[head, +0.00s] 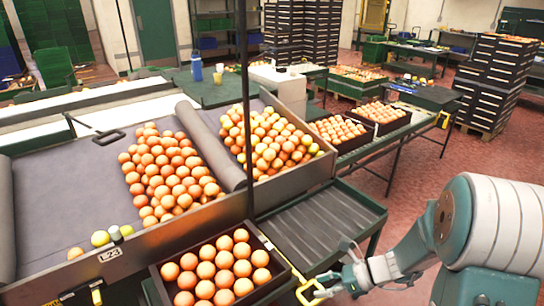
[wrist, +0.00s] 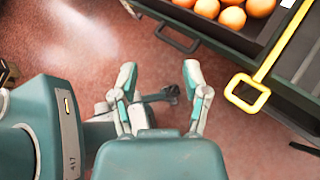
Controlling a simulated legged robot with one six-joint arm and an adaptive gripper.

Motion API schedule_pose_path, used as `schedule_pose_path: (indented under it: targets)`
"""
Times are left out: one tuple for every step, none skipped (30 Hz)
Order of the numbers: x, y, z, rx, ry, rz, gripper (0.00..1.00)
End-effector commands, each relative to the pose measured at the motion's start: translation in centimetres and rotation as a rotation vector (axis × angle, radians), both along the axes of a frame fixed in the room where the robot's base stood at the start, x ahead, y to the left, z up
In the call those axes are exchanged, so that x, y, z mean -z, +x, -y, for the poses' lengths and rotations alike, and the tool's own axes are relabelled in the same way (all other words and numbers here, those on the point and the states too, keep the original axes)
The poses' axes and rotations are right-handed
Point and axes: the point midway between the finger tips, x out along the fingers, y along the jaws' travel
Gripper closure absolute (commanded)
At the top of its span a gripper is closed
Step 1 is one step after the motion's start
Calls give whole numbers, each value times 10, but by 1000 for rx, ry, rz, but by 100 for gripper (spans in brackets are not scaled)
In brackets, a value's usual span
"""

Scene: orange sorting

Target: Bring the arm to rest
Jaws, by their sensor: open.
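My gripper (wrist: 158,82) is open and empty in the wrist view, with its two fingers spread over the reddish floor. In the head view my gripper (head: 335,281) is at the bottom right of centre, beside the front crate and close to a yellow handle (head: 309,292). In the wrist view the yellow handle (wrist: 247,92) lies to the right of the fingers, apart from them. My arm reaches in from the right of the head view.
A dark crate of oranges (head: 284,277) stands at the front. Behind it is a sloped sorting bin (head: 62,205) with many oranges. A roller conveyor (head: 322,222) runs back towards more filled crates (head: 379,120). Reddish floor (head: 420,180) is open at the right.

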Motion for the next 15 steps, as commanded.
schedule_pose_path:
  targets:
    - [-14, -7, -4, -69, -48, 67, 40]
    - [-20, -11, -6, -110, -78, 103, 40]
    - [-28, -17, -7, -164, -116, 151, 40]
    - [-33, -22, -9, -205, -144, 188, 40]
    - [-39, -26, -10, -246, -173, 224, 40]
    - [-46, -32, -10, -300, -212, 271, 40]
    - [-51, -37, -11, -341, -241, 308, 40]
    - [-56, -41, -11, -382, -269, 343, 40]
    - [-63, -47, -12, -437, -309, 391, 40]
    - [-67, -51, -11, -478, -338, 428, 40]
    - [-72, -56, -11, -519, -366, 462, 40]
    - [-79, -62, -11, -573, -405, 510, 40]
    - [-83, -66, -10, -614, -435, 547, 40]
    - [-88, -70, -10, -656, -465, 581, 40]
    - [-94, -76, -9, -709, -504, 627, 40]
